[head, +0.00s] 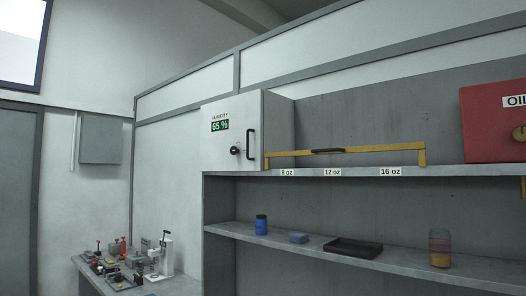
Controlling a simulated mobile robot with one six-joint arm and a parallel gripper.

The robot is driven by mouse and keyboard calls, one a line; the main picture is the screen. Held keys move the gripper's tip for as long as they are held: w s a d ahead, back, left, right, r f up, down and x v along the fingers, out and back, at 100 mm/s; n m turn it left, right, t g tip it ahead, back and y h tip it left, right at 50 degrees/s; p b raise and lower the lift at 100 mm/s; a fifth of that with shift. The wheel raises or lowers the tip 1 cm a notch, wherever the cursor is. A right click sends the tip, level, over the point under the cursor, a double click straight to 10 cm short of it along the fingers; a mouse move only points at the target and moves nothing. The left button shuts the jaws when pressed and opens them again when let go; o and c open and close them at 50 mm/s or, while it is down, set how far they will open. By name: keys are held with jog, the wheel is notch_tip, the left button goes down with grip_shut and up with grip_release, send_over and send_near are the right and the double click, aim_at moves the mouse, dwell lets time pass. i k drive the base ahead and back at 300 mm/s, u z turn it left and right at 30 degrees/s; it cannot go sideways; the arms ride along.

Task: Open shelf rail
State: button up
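The shelf rail (365,149) is a yellow bar with a dark handle (328,151) near its middle. It runs along the front of the upper shelf (450,171), from beside the white humidity cabinet to a short yellow end post (422,158) on the right. The bar looks in place across the shelf front. The shelf space behind it shows no cups in this view. Labels below it read 8 oz, 12 oz and 16 oz. My gripper is not in view.
A white cabinet (222,161) reading 65 % stands left of the rail, a red OIL box (492,127) right. Small devices crowd a bench (180,285) at lower left.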

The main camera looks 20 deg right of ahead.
aim_at(421, 146)
jog(key=z, duration=0.1)
jog(key=i, duration=0.95)
jog(key=u, duration=0.1)
